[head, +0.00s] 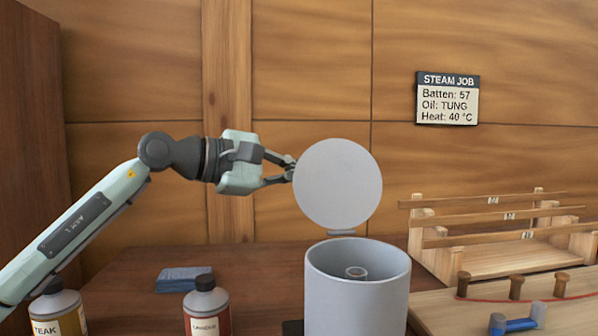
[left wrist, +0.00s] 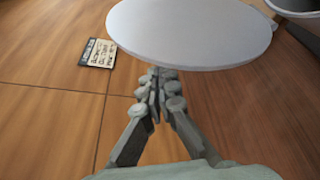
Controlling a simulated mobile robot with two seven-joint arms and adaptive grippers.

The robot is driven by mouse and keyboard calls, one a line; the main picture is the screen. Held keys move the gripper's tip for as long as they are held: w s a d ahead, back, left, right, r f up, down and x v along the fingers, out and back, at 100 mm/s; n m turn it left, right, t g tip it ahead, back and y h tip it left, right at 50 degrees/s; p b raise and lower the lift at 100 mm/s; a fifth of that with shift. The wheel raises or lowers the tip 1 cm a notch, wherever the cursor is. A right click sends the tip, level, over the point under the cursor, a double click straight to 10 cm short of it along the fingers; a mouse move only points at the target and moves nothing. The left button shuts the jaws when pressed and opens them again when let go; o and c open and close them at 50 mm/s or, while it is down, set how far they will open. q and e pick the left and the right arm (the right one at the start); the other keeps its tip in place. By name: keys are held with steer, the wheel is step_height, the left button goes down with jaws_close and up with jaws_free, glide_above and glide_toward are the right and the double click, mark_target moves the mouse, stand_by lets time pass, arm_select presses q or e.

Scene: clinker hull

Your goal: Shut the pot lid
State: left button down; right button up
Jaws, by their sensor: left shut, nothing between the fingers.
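The grey cylindrical pot (head: 358,290) stands on the bench with its round lid (head: 338,184) raised upright on a hinge at the back rim. A small ring-shaped part shows inside the pot. My left gripper (head: 290,168) is shut and empty at the lid's left edge, with its fingertips close to the lid or partly behind it. In the left wrist view the lid (left wrist: 190,30) spans the top, just beyond the shut fingertips (left wrist: 160,78). I cannot tell whether they touch it. The pot (left wrist: 298,6) shows at the top right corner. My right gripper is not in view.
A TEAK bottle (head: 58,312) and a red-brown bottle (head: 207,308) stand left of the pot. A folded blue cloth (head: 183,279) lies behind them. A wooden rack with battens (head: 500,214) and a pegged board with a blue-handled tool (head: 520,324) are at right. A sign (head: 447,98) hangs on the wall.

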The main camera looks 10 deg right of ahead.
arm_select(q)
steer(key=shift+s+r, duration=0.2)
steer(key=shift+s, duration=0.2)
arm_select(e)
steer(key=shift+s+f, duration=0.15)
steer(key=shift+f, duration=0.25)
